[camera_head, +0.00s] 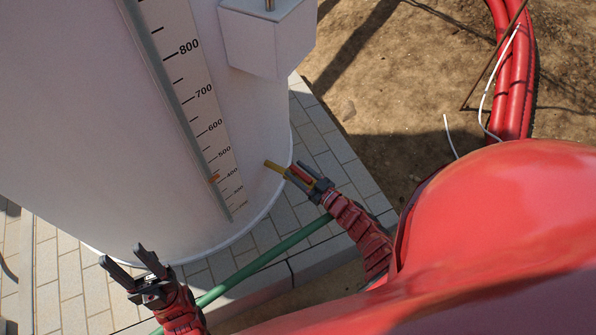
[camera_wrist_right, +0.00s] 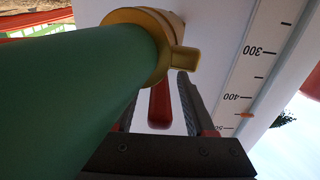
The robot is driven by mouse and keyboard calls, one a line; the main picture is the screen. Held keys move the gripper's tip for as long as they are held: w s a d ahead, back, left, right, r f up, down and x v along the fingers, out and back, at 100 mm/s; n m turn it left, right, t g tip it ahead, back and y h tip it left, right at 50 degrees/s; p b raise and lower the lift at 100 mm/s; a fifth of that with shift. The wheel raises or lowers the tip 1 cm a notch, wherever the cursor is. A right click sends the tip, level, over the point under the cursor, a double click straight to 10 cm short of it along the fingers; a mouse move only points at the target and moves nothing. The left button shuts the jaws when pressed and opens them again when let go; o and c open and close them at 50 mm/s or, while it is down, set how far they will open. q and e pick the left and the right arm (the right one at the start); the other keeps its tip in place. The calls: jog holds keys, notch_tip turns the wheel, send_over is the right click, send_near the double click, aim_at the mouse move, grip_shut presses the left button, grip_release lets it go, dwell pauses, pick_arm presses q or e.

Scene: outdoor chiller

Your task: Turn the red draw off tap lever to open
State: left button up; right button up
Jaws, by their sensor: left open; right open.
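The brass tap (camera_head: 275,167) sticks out low from the right side of the white tank. Its red lever (camera_wrist_right: 159,106) shows between the two fingers of my right gripper (camera_wrist_right: 156,88) in the right wrist view, with gaps to both fingers. The brass collar (camera_wrist_right: 180,62) and green hose (camera_wrist_right: 75,95) lie just above and to the left there. In the head view my right gripper (camera_head: 302,173) is open around the lever and partly hides it. My left gripper (camera_head: 128,258) is open and empty in front of the tank.
The white tank (camera_head: 110,130) with its level scale (camera_head: 197,95) fills the left. The green hose (camera_head: 265,260) runs along the paving below the arms. Red pipes (camera_head: 513,80) lie on bare soil at right.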

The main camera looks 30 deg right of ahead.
jog(key=b+v, duration=0.2)
jog(key=v, duration=1.5)
jog(key=shift+s, duration=0.15)
